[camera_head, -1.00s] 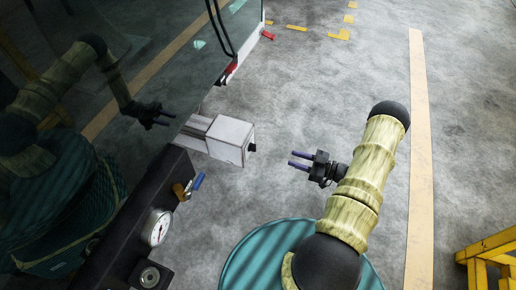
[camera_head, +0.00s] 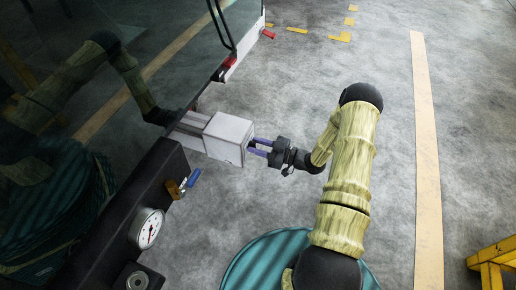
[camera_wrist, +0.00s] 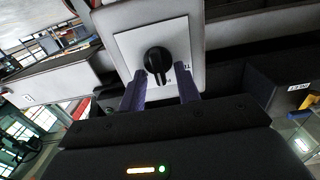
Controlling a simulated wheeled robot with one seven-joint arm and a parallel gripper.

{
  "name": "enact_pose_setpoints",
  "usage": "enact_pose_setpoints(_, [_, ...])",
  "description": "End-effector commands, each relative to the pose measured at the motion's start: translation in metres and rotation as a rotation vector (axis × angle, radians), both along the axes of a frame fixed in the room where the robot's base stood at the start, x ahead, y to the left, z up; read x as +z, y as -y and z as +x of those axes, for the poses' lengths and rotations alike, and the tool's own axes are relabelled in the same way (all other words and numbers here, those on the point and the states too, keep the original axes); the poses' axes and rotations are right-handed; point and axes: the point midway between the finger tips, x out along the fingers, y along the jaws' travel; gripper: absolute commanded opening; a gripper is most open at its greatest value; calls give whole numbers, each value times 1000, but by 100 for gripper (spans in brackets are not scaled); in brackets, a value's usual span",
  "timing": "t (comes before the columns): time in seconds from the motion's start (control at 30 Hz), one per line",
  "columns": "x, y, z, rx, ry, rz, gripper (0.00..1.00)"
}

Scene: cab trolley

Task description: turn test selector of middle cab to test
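The test selector is a black rotary knob (camera_wrist: 157,62) on a white plate (camera_wrist: 132,45) on the face of a light grey box (camera_head: 228,138). In the wrist view the knob's pointer bar hangs downward in the picture. Lettering on the plate is partly hidden by my fingers. My gripper (camera_head: 262,147) faces the box, its two purple fingers spread. In the wrist view the fingers (camera_wrist: 160,85) stand apart on either side of the knob's lower end, with gaps showing. I cannot tell whether either finger touches it.
A brass valve with a blue handle (camera_head: 193,178) and a round pressure gauge (camera_head: 147,228) sit on the dark beam at lower left. A large dark glass panel (camera_head: 100,60) rises at the left. A yellow stand (camera_head: 492,262) is at lower right.

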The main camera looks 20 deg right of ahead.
Motion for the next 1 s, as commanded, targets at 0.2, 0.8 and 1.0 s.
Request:
enact_pose_setpoints(0.2, [1, -1, 1, 0, 0, 0, 33])
enact_pose_setpoints(0.8, [1, 0, 0, -1, 19, -14, 0])
enact_pose_setpoints(1.0, [2, -1, -1, -1, 78, -56, 0])
